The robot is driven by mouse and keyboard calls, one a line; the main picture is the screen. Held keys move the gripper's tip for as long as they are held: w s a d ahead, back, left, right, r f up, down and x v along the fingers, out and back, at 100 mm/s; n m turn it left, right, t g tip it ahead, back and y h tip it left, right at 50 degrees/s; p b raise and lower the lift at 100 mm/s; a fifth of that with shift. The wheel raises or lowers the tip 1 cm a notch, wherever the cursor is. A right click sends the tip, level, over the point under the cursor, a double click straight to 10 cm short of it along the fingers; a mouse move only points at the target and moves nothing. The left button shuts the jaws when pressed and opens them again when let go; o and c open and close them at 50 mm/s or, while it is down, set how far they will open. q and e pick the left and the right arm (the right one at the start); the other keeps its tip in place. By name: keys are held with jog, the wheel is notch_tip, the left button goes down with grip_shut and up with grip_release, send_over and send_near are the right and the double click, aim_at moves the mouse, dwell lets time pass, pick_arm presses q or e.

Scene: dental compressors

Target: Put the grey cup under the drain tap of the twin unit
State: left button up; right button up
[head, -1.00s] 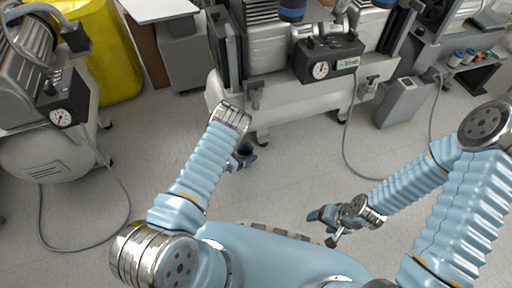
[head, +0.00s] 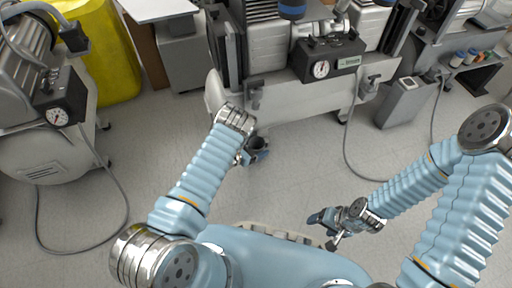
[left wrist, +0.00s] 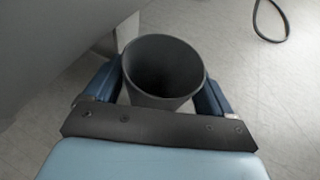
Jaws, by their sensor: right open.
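The grey cup (left wrist: 163,72) is upright, mouth up, between the two blue fingers of my left gripper (left wrist: 160,95) in the left wrist view. In the head view the cup (head: 259,144) shows small beside my left gripper (head: 251,153), off the floor at the near left side of the middle compressor. That compressor, seemingly the twin unit (head: 300,105), has a pale tank, a black gauge box and two motor blocks. Tap-like fittings sit on its tank front, at left (head: 255,98) and right (head: 371,84). My right gripper (head: 322,224) is open and empty over the floor.
Another compressor (head: 45,155) with a gauge stands at left by a yellow bin (head: 105,55). A grey box (head: 405,100) stands right of the middle unit. Hoses lie on the floor at left and right. Floor before the middle unit is clear.

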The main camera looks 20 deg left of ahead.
pick_arm(q)
jog(key=shift+o, duration=1.1)
jog(key=shift+r, duration=0.15)
